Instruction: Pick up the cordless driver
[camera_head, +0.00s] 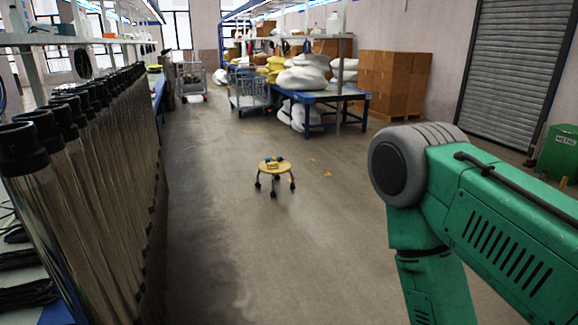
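A small round yellow stool (263,171) on dark legs stands on the open floor near the middle of the view. On its top lies a small dark and blue object (273,160) with some yellow beside it. It may be the cordless driver, but it is too small to tell. My green arm comes in at the right, well apart from the stool, and its gripper is outside the picture. My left arm and gripper do not show.
A long row of upright metal tubes (95,210) with black caps lines the left side. A blue table (325,98) with white sacks (303,75), cardboard boxes (393,80) and a wire cart (248,92) stand behind. The floor around the stool is clear.

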